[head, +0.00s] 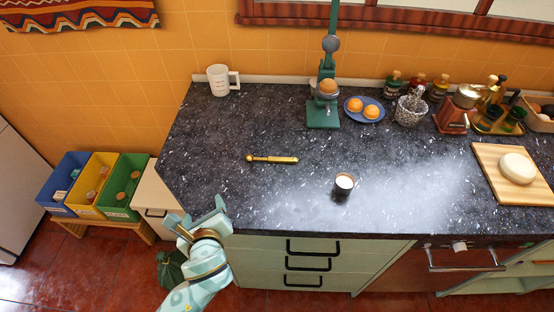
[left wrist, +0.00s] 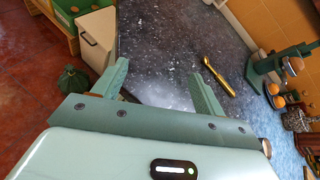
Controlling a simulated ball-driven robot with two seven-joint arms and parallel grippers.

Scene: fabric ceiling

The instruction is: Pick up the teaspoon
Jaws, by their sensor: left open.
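A golden teaspoon (head: 273,159) lies flat on the dark speckled countertop (head: 220,130), left of the middle, with its bowl end to the left. It also shows in the left wrist view (left wrist: 219,76), beyond the right-hand finger. My left gripper (head: 198,221) is at the counter's front left edge, left of and nearer than the teaspoon. In the left wrist view its two fingers (left wrist: 160,82) stand wide apart with nothing between them. My right gripper does not show in either view.
A small dark cup (head: 344,185) stands right of the teaspoon. Behind are a white mug (head: 218,79), a green juicer press (head: 325,100) and a blue plate (head: 364,109) of oranges. A wooden board (head: 516,176) lies at right. The counter around the teaspoon is clear.

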